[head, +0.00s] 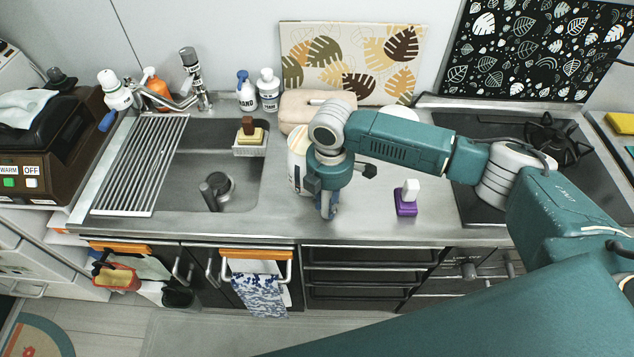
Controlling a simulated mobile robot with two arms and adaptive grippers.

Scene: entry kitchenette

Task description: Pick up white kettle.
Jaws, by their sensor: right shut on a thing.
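The white kettle (297,166) stands on the steel counter right of the sink. Much of it is hidden behind my right gripper (329,210), and only its pale left side shows clearly. My right arm reaches in from the right, with the gripper pointing down at the kettle's front right side. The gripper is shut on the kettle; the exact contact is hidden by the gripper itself. The kettle looks upright, and I cannot tell whether it is clear of the counter. My left gripper is not in view.
The sink (215,190) with a drying rack (140,165) lies to the left. A beige case (300,105) is behind the kettle. A purple-based item (406,199) stands to the right, before the stove (550,190). Counter between kettle and purple-based item is clear.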

